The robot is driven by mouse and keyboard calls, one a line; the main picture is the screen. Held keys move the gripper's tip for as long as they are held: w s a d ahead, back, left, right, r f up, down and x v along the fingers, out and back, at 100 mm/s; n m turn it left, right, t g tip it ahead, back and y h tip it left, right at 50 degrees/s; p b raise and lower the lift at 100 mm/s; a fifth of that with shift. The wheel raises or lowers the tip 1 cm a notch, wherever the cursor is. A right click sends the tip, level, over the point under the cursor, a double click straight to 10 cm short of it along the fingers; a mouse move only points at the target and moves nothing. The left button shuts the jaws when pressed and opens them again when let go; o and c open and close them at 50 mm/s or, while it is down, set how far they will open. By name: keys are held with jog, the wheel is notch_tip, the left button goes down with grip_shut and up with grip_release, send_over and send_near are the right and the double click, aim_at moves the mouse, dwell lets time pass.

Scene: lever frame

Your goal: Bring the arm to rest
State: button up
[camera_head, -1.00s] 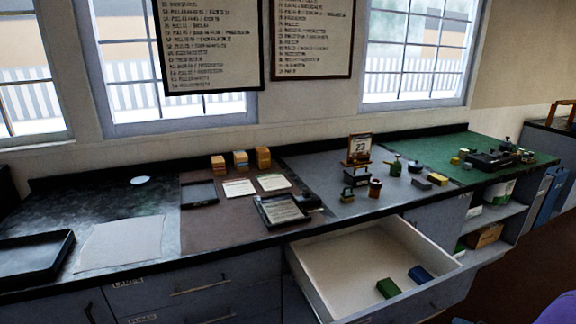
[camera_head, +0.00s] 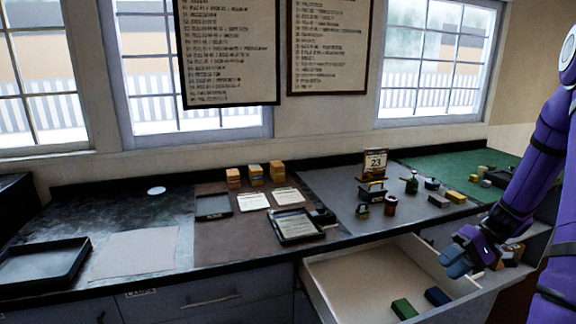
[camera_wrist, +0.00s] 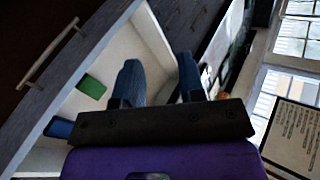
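My purple arm enters at the right of the head view. My gripper (camera_head: 458,262) is over the right end of the open drawer (camera_head: 335,284). In the wrist view my gripper's two blue fingers (camera_wrist: 158,85) stand apart with nothing between them, so it is open and empty. A green block (camera_head: 404,308) and a blue block (camera_head: 437,296) lie in the drawer. The green block (camera_wrist: 91,86) and the blue block (camera_wrist: 59,127) also show in the wrist view, left of the fingers.
The counter above the drawer holds a black tray (camera_head: 44,262), a framed tablet (camera_head: 296,226), small orange block stacks (camera_head: 255,174), a calendar (camera_head: 375,163) and several stamps. The open drawer juts out in front of the counter. Wall boards (camera_head: 228,52) hang between windows.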

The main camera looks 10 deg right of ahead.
jog(key=s+a+r+n+h, duration=0.25)
jog(key=a+r+h, duration=0.45)
jog(key=a+r, duration=0.75)
jog(key=s+a+r+t+h, duration=0.3)
jog(key=s+a+r+t, duration=0.2)
jog(key=s+r, duration=0.6)
jog(key=shift+a+h, duration=0.3)
jog(key=shift+a, duration=0.15)
